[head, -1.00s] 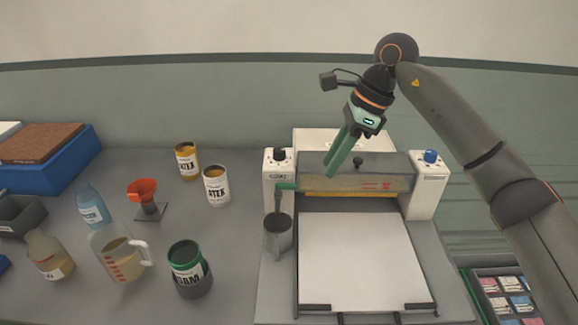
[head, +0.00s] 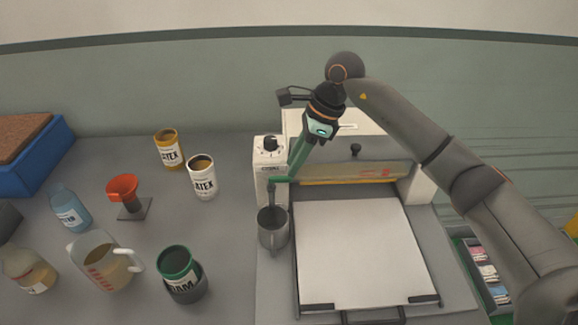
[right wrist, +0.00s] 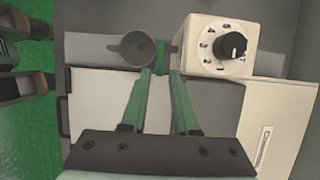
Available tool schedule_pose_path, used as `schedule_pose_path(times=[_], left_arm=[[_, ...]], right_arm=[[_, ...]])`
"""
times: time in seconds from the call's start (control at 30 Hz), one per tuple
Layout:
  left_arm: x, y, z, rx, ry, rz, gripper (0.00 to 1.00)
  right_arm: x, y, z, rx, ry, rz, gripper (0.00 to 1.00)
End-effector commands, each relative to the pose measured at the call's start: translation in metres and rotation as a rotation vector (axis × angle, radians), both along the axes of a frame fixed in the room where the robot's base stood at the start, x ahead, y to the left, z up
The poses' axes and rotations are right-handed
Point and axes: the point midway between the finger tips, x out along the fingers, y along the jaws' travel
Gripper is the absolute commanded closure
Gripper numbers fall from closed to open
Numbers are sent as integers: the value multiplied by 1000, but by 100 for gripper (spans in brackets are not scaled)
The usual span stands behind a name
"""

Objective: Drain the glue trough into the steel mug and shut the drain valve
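The steel mug (head: 268,240) stands upright at the left side of the machine, beneath the drain spout (head: 271,197). The glue trough (head: 355,171) is the translucent strip across the machine, with a yellow lower edge; its glue level is unclear. The green drain valve handle (head: 281,180) sticks out sideways above the mug. My right gripper (head: 293,178) reaches down to the handle with its green fingers. In the right wrist view the fingers (right wrist: 160,72) are apart, with the green handle (right wrist: 160,52) near and between their tips; contact cannot be told. My left gripper is not in view.
A white sheet (head: 352,250) covers the machine bed. The dial post (head: 268,165) stands beside the handle.

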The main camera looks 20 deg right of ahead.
Motion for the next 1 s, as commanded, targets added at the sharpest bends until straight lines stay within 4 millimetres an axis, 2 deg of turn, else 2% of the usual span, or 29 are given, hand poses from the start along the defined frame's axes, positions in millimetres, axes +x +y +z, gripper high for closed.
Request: schedule_pose_path(times=[0.1, 0.23, 0.57, 0.83, 1.0], left_arm=[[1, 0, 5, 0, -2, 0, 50], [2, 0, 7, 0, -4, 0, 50], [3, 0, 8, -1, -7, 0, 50], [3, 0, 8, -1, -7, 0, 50], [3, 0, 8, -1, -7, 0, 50]], right_arm=[[1, 7, -16, 1, 3, 0, 71], [3, 11, -26, 2, 2, 0, 71], [4, 12, -31, 0, 0, 0, 71], [4, 12, -30, 1, 0, 0, 99], [4, 12, -30, 1, -1, 0, 100]])
